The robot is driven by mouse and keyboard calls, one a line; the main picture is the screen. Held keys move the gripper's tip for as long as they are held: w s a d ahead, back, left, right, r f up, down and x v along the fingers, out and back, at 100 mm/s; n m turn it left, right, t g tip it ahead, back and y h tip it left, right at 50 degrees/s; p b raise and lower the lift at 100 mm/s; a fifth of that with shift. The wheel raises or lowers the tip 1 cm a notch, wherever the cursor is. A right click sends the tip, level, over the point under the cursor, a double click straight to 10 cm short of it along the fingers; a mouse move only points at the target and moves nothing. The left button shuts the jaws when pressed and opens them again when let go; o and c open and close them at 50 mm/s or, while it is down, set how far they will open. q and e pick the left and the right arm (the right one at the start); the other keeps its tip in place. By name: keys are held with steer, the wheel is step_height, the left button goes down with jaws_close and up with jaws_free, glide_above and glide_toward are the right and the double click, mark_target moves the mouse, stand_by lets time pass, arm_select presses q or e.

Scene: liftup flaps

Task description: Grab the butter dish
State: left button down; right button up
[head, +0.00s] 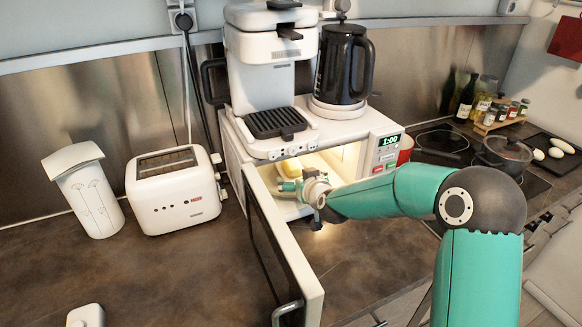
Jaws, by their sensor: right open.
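What looks like the butter dish (293,168), a pale dish with something yellow on it, sits inside the lit microwave (386,153). It is partly hidden by my right gripper and wrist. My right gripper (286,187) is inside the microwave opening, just in front of the dish and low. Its fingers are small and partly hidden; I cannot tell whether they touch the dish. My left gripper is out of view.
The microwave door (300,262) stands open toward me, left of my right arm. A coffee maker (268,75) and black kettle (342,65) stand on top. A toaster (174,190) and white canister (85,195) stand left. The front-left counter is mostly clear.

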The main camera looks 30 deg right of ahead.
mark_target(295, 173)
steer(key=shift+x, duration=1.15)
steer(key=shift+w+d+p, duration=0.25)
steer(key=shift+w+p, duration=0.3)
steer(key=shift+w, duration=0.05)
steer(key=x, duration=0.2)
steer(key=p+x, duration=0.1)
steer(key=shift+w+d+r, duration=0.1)
steer(key=shift+w+d, duration=0.05)
steer(key=shift+d, duration=0.1)
steer(key=shift+w, duration=0.35)
steer(key=c, duration=1.3)
steer(key=shift+c, duration=0.4)
